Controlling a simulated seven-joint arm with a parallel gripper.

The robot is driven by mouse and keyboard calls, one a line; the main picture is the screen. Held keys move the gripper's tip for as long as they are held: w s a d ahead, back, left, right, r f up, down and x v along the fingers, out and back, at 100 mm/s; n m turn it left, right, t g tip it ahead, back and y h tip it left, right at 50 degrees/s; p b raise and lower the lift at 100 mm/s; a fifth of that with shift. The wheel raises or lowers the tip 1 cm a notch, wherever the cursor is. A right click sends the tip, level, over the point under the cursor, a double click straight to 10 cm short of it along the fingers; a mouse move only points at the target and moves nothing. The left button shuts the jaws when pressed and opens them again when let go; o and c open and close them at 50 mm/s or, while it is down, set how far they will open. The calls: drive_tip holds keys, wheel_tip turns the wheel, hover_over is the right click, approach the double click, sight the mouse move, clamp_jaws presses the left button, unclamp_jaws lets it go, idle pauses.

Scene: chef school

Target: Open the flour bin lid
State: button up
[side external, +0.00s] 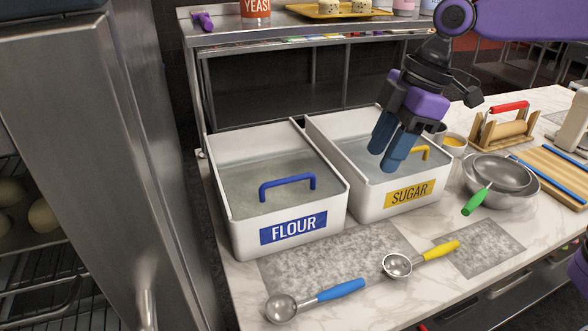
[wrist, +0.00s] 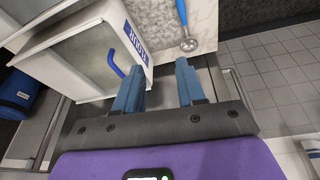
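The flour bin (side external: 237,225) is a white box with a blue FLOUR label (side external: 293,227) on its front. Its clear lid (side external: 245,180) lies over the bin and has a blue handle (side external: 287,187). The flour bin also shows in the wrist view (wrist: 45,62), at the upper left, with its blue handle (wrist: 115,64). My gripper (side external: 392,159) hangs over the sugar bin (side external: 365,211), to the right of the flour bin. Its two blue fingers are apart in the wrist view (wrist: 158,88), with nothing between them. The fingers are apart from the flour handle.
A blue-handled scoop (side external: 315,299) and a yellow-handled scoop (side external: 420,258) lie in front of the bins. Metal bowls (side external: 500,173) stand at the right. A metal shelf (side external: 290,33) is behind, and a tall steel cabinet (side external: 90,120) stands at the left.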

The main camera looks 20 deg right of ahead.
drive_tip(key=n+t+y, duration=0.1)
drive_tip(key=n, duration=0.1)
approach(289, 178)
drive_tip(key=x, duration=0.7)
drive_tip(key=shift+a+f, duration=0.1)
drive_tip(key=shift+f, duration=0.3)
clamp_jaws()
